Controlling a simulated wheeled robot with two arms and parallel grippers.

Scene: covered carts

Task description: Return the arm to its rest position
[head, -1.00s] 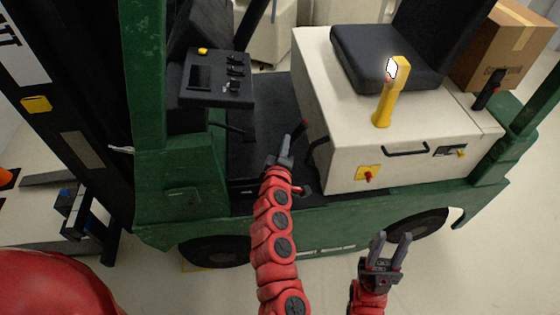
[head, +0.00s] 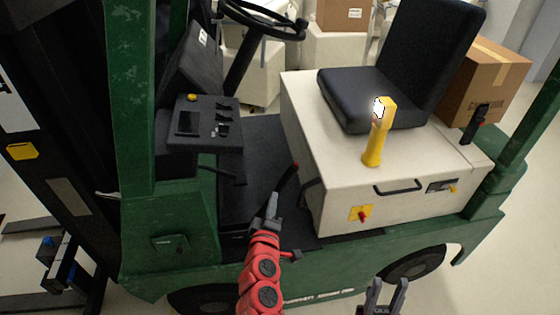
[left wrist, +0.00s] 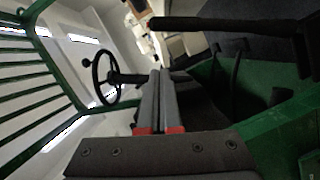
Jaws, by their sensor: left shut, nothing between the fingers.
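My left arm (head: 262,268), red and jointed, comes in from the bottom of the head view and stretches to the side of a green forklift. My left gripper (head: 272,207) is shut and empty, just below a black lever with a red tip (head: 287,180) near the seat base. In the left wrist view my left gripper's fingers (left wrist: 160,88) lie together, with nothing between them. The black lever (left wrist: 225,23) crosses the upper right there, apart from the fingers. My right gripper (head: 382,296) is at the bottom edge of the head view, open and empty.
The control panel (head: 205,122) is to the left. The steering wheel (head: 262,15) is behind. Open floor (head: 480,285) shows at lower right.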

